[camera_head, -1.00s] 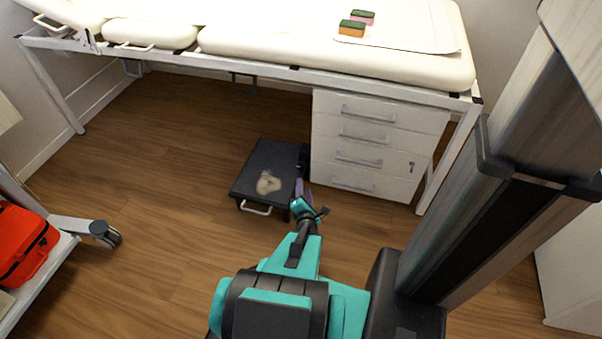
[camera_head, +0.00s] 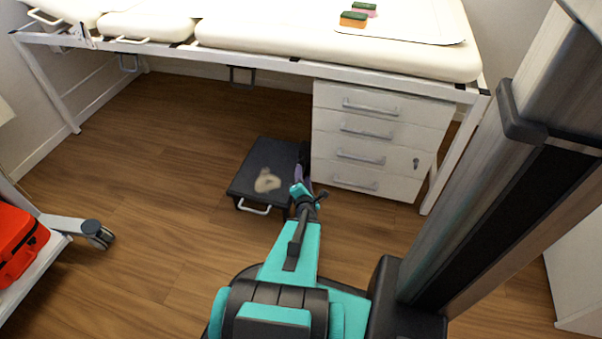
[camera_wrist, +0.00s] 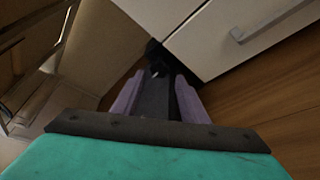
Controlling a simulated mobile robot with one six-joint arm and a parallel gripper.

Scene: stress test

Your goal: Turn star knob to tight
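A dark, low step stool (camera_head: 262,170) with a pale patch on top stands on the floor. A dark upright part (camera_head: 304,155) shows at its right side, close to the drawer cabinet. My gripper (camera_head: 300,178) reaches low toward this side of the stool. In the wrist view, my gripper (camera_wrist: 160,82) has its two purple fingers apart. A small black shape (camera_wrist: 155,55), possibly the star knob, sits just beyond and between the fingertips. I cannot make out its star shape or whether the fingers touch it. The gap between the fingers is dark.
A white drawer cabinet (camera_head: 375,140) stands close to the right of the stool, under the examination couch (camera_head: 330,45). Two sponges lie on the couch. A cart with a red bag (camera_head: 18,240) is at the left. Wooden floor is clear left of the stool.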

